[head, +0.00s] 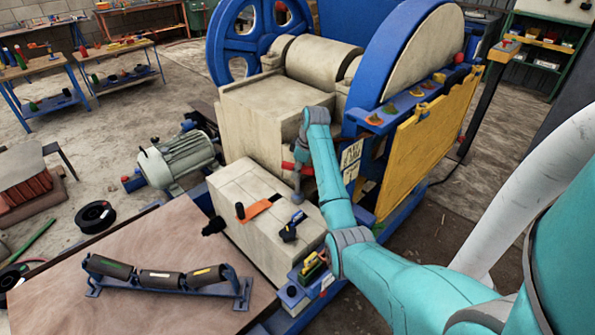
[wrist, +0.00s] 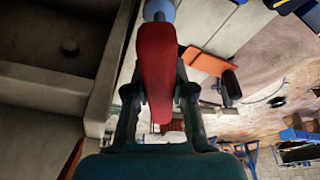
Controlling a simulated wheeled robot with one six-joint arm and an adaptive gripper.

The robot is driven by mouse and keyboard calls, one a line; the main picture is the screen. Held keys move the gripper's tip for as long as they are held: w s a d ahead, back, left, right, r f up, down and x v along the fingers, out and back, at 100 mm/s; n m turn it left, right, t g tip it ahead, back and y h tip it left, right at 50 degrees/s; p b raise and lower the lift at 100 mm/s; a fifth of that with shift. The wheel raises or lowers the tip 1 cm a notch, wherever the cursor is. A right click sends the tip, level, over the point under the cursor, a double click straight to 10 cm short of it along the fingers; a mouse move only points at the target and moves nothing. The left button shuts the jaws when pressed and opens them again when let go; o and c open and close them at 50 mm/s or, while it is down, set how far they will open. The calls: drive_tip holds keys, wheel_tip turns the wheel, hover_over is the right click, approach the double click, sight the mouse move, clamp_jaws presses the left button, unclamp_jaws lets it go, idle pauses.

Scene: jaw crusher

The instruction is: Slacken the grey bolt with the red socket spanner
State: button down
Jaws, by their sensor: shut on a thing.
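My gripper (wrist: 159,92) is shut on the red socket spanner (wrist: 156,58), whose red body lies between the two dark fingers in the wrist view. A rounded blue-grey end (wrist: 159,10) shows at the spanner's far tip. In the head view my gripper (head: 300,152) is above the pale block at the machine's front, with a little of the red spanner (head: 289,166) showing. A small grey rounded piece (head: 297,198) is below it, close to the block's top. I cannot tell whether this is the socket or the grey bolt. No separate bolt head can be made out.
The pale block (head: 245,190) carries an orange piece with a dark handle (head: 257,209) and a dark blue tool (head: 290,231). The crusher's blue flywheel (head: 405,50) and yellow guard (head: 425,140) stand close to my arm. A roller frame (head: 165,279) lies on the front table.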

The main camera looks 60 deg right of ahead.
drive_tip(key=shift+s+f+n+y, duration=0.1)
drive_tip(key=shift+n+y, duration=0.2)
drive_tip(key=shift+n, duration=1.2)
drive_tip(key=n, duration=0.3)
drive_tip(key=shift+g+y, duration=0.4)
drive_tip(key=shift+m, duration=0.3)
drive_tip(key=c, duration=0.9)
unclamp_jaws()
